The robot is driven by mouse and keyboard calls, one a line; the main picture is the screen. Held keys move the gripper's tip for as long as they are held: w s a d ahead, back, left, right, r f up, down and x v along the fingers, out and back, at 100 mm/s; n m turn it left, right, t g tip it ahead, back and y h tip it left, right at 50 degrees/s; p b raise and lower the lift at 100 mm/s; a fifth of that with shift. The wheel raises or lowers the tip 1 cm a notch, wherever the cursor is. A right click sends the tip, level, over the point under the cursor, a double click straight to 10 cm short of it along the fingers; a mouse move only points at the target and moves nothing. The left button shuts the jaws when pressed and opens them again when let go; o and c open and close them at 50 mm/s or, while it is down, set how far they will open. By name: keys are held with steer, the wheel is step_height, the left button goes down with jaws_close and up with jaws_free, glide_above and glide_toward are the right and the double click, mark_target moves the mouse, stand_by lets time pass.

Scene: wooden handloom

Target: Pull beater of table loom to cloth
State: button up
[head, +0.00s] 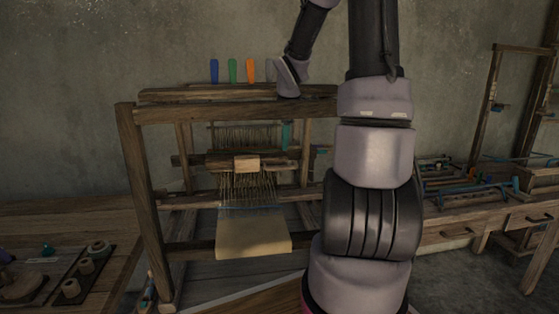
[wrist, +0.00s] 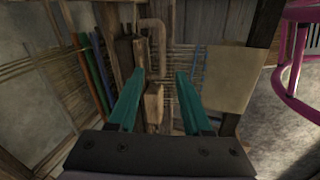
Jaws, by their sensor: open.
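The table loom is a dark wooden frame (head: 128,150) in the head view. Its beater (head: 220,160) is a crossbar with a pale wooden block (head: 246,164) at its middle, behind the fell of the pale cloth (head: 254,236). Warp threads run between them. My gripper (wrist: 158,76) has two teal fingers, spread apart and empty. In the wrist view the pale block (wrist: 154,104) appears in the gap between the fingers; I cannot tell whether they touch it. The cloth (wrist: 227,78) is to the right there. In the head view, teal finger parts (head: 287,135) show right of the block, partly hidden by the top beam.
Blue, green and orange levers (head: 232,70) stand on the loom's top beam (head: 200,112), close to my arm. A side table (head: 70,215) with spools is at left. Another bench (head: 470,210) and a tall wooden frame (head: 490,100) stand at right.

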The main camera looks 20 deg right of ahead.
mark_target(283, 162)
steer(key=shift+n, duration=0.7)
steer(key=x, duration=1)
steer(key=shift+f, duration=0.25)
jaws_close()
stand_by(0.5)
